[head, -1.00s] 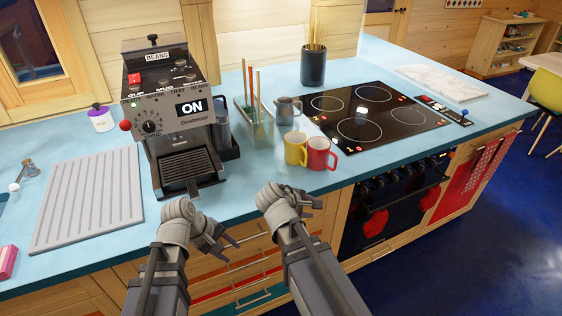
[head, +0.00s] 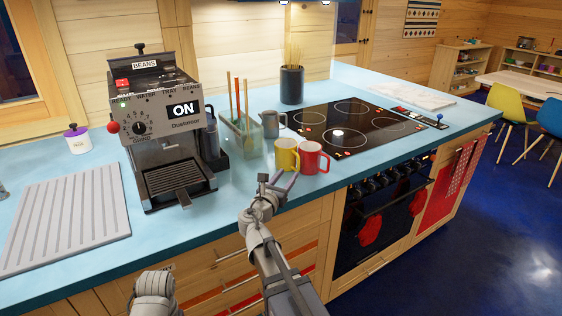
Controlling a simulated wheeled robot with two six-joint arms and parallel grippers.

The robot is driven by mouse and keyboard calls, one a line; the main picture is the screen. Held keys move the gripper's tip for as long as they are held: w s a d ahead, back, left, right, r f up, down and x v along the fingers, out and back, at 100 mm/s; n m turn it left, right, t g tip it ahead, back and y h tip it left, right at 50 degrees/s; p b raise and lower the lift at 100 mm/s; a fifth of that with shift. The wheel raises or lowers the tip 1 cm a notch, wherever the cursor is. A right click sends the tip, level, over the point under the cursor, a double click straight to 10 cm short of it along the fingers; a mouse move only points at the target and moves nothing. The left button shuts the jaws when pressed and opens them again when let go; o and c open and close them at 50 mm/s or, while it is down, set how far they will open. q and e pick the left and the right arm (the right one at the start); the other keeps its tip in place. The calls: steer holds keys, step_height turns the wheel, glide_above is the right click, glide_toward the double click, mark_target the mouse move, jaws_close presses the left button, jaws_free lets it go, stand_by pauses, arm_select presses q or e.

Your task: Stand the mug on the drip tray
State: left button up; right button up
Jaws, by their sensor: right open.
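A yellow mug (head: 286,155) and a red mug (head: 313,158) stand upright side by side on the blue counter, close to its front edge. The coffee machine (head: 157,115) stands to their left, with its dark slatted drip tray (head: 177,180) low at the front and nothing standing on it. My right gripper (head: 277,176) is open and empty, just in front of and below the yellow mug in the picture, apart from it as far as I can tell. My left gripper (head: 168,269) is low at the bottom, in front of the counter; its fingers are mostly hidden.
A glass holder with sticks (head: 241,137) and a grey pitcher (head: 270,123) stand behind the mugs. The black hob (head: 355,127) is to the right. A ribbed grey board (head: 68,218) lies at left. Counter between drip tray and yellow mug is clear.

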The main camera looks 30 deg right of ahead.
mark_target(298, 166)
steer(key=shift+x, duration=0.95)
steer(key=shift+s+f+b+x, duration=0.1)
steer(key=shift+f+b+x, duration=0.1)
steer(key=shift+x, duration=1.25)
steer(key=shift+s+f+b+x, duration=0.1)
steer(key=shift+f+b+x, duration=0.1)
steer(key=shift+x, duration=1.25)
steer(key=shift+s+d, duration=0.1)
steer(key=shift+d, duration=0.05)
steer(key=shift+c, duration=0.4)
jaws_close()
